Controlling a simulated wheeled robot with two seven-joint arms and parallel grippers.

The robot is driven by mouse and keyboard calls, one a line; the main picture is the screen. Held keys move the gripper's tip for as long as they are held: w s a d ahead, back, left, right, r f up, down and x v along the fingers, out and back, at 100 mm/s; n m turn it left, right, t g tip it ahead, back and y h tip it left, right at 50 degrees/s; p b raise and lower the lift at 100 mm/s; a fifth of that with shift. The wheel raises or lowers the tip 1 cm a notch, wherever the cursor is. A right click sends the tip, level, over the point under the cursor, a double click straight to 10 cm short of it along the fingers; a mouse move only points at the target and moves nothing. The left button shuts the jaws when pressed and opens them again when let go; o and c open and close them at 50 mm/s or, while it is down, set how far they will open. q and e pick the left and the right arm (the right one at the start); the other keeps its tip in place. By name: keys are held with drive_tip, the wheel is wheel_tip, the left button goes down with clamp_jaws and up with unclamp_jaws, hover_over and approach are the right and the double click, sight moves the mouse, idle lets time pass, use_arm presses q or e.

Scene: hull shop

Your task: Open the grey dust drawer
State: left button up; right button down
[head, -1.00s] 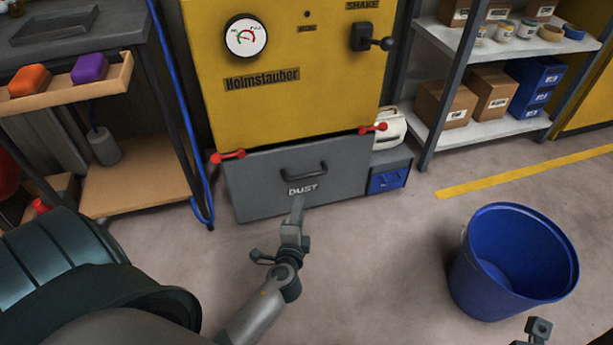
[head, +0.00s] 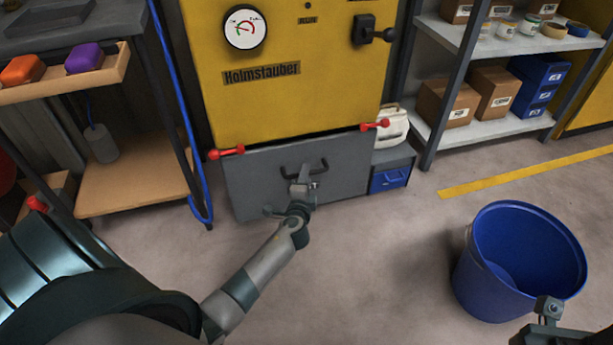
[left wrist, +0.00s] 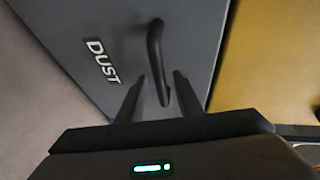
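The grey dust drawer (head: 255,185) is shut under the yellow machine (head: 290,90). Its black handle (head: 289,170) is partly hidden behind my left gripper (head: 303,180). In the left wrist view the handle (left wrist: 155,45) runs between the two fingertips of my left gripper (left wrist: 158,80), beside the DUST label (left wrist: 101,62). The fingers look apart, with a gap on each side of the bar. A red latch (head: 227,153) sits at the drawer's upper left corner and another red latch (head: 375,125) at its upper right. My right gripper (head: 549,308) shows only partly at the bottom right.
A blue bucket (head: 480,275) stands on the floor at the right. A grey box with a blue front (head: 389,179) stands beside the drawer. A workbench with a wooden shelf (head: 135,190) and a blue hose (head: 180,110) are at the left. The floor before the drawer is clear.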

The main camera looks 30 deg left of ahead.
use_arm(q)
drive_tip(key=shift+x, duration=1.2)
clamp_jaws()
